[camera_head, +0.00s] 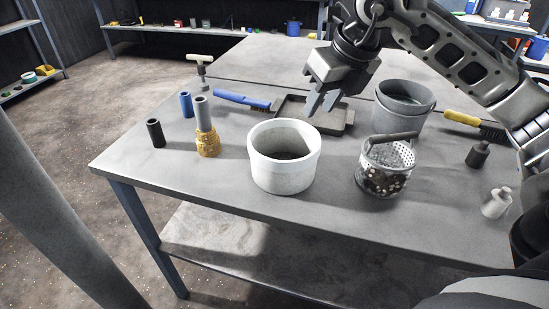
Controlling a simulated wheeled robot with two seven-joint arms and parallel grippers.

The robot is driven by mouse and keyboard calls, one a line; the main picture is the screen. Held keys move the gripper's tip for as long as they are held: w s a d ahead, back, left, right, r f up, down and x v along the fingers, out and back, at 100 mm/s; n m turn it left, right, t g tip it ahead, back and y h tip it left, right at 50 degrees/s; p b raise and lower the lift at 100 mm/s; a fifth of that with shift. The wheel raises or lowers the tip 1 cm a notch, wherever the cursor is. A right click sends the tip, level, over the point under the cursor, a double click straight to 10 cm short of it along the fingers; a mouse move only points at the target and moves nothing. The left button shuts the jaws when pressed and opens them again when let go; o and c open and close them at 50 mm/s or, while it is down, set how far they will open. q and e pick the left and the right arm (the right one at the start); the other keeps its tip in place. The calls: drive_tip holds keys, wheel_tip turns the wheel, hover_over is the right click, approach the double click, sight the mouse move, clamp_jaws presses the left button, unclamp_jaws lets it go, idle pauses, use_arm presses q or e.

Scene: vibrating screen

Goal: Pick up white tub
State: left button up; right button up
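The white tub (283,178) stands upright on the grey table, near its front edge. It is round with a thick rim, and dark material lies at its bottom. My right gripper (322,103) comes in from the upper right and hangs above and behind the tub, over the dark tray. Its two fingers point down with a gap between them, and they hold nothing. It is apart from the tub. My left gripper is not in view.
A perforated basket (385,158) with dark and pale lumps stands close right of the tub. A grey bucket (402,118) is behind it, and a dark tray (345,126) lies behind the tub. A yellow-based cylinder (208,144) stands left. The table front-left is clear.

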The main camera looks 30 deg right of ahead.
drive_tip(key=d+h, duration=0.1)
drive_tip(key=d, duration=0.1)
approach(303, 149)
drive_tip(key=shift+m, duration=0.3)
drive_tip(key=shift+p+x, duration=0.65)
drive_tip(key=shift+x, duration=2.15)
drive_tip(key=shift+d, duration=0.2)
clamp_jaws()
drive_tip(key=shift+r, duration=0.1)
